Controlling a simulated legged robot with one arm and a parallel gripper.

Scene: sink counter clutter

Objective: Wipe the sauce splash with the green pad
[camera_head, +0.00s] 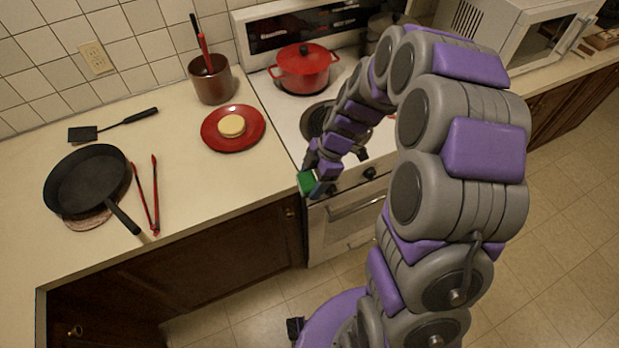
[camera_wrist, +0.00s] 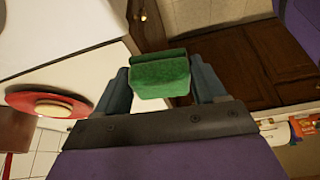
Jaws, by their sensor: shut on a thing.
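The green pad (camera_head: 306,183) is in my gripper (camera_head: 316,187), out past the front edge of the counter and beside the stove's front left corner. In the wrist view the green pad (camera_wrist: 160,75) sits between the two blue-grey fingers of my gripper (camera_wrist: 162,82), which are shut on it. The pad appears clear of any surface. I cannot clearly make out the sauce splash in either view; my arm covers part of the stove top.
On the counter (camera_head: 180,180) are a red plate (camera_head: 210,140) with a round pale item, a black pan (camera_head: 85,180), red tongs (camera_head: 155,190), a spatula (camera_head: 85,133) and a brown utensil pot (camera_head: 210,85). A red lidded pot (camera_head: 303,72) stands on the stove (camera_head: 285,118).

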